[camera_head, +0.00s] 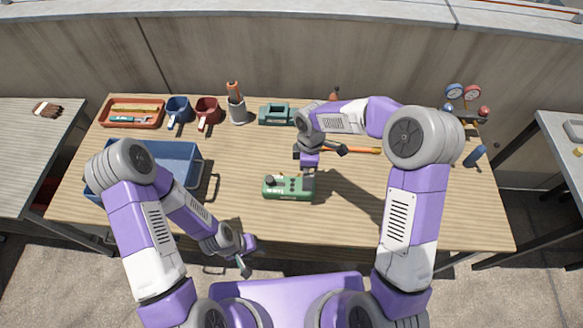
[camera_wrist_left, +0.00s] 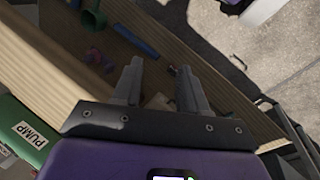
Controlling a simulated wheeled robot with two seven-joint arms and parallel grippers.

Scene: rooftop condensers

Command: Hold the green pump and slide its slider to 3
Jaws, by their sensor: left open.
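The green pump (camera_head: 289,195) sits on the wooden table near its front middle, with a dark knob at its left end. In the left wrist view, the green body labelled PUMP (camera_wrist_left: 20,128) shows at the left edge, apart from the fingers. My left gripper (camera_head: 246,268) is open and empty in front of the table, left of the pump; its spread fingers show in the left wrist view (camera_wrist_left: 160,88). My right gripper (camera_head: 308,172) points down at the pump's right end; its fingers are too small to tell whether they grip it. The slider's marks are unreadable.
A blue crate (camera_head: 178,150) stands at the left. A red tray (camera_head: 133,124), blue mug (camera_head: 179,106), red mug (camera_head: 207,105), grey holder (camera_head: 238,111) and another green device (camera_head: 273,107) line the back. Gauges (camera_head: 463,91) stand at the right. The table's front right is clear.

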